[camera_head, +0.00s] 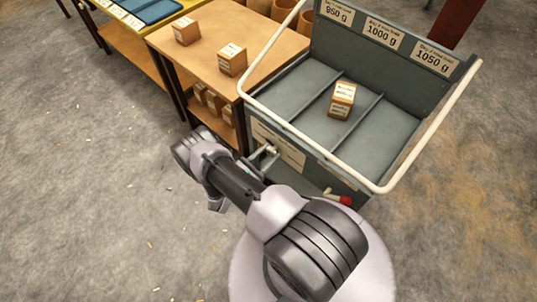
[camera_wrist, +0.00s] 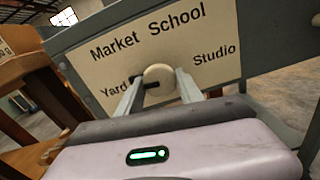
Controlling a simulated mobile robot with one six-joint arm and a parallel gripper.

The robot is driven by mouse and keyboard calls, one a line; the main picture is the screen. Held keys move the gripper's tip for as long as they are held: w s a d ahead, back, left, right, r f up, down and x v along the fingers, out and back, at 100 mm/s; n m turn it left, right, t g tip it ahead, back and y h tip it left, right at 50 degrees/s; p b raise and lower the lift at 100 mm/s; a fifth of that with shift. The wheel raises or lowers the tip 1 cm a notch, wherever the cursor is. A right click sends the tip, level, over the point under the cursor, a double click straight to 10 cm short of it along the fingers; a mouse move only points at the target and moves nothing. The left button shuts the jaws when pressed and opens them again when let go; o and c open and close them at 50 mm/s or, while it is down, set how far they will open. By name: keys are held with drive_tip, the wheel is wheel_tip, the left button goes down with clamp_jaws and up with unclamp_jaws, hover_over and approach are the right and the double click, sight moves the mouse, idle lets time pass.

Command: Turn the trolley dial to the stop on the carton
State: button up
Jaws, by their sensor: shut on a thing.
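The dial (camera_wrist: 158,75) is a round cream knob on a cream plate (camera_wrist: 215,38) on the trolley's end wall. The plate reads Market, School, Yard and Studio. My gripper (camera_wrist: 159,86) is shut on the dial, one finger on each side; it shows small in the head view (camera_head: 264,158). I cannot tell which word the dial points to. The grey trolley (camera_head: 400,137) has three compartments. A brown carton (camera_head: 343,94) with white labels, perhaps two stacked, lies in the middle one, under the 1000 g sign. Its print is too small to read.
A wooden table (camera_head: 208,42) beside the trolley holds two cartons, one nearer (camera_head: 232,60) and one farther (camera_head: 187,32); several more sit on its lower shelf. A white rail (camera_head: 290,112) runs around the trolley. A red-tipped handle (camera_head: 338,198) sticks out below. The floor at left is open.

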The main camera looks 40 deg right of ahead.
drive_tip(key=m+b, duration=0.1)
drive_tip(key=m, duration=1.1)
drive_tip(key=shift+m+b, duration=0.3)
drive_tip(key=m, duration=0.4)
drive_tip(key=shift+w+r+m, duration=0.1)
drive_tip(key=shift+m, duration=0.2)
drive_tip(key=m, duration=0.4)
drive_tip(key=shift+p, duration=0.35)
drive_tip(key=m, duration=0.5)
drive_tip(key=shift+r+p, duration=0.1)
drive_tip(key=shift+p, duration=0.25)
drive_tip(key=m+p, duration=0.1)
drive_tip(key=m, duration=0.3)
drive_tip(key=shift+m+p, duration=0.45)
drive_tip(key=shift+m, duration=1.85)
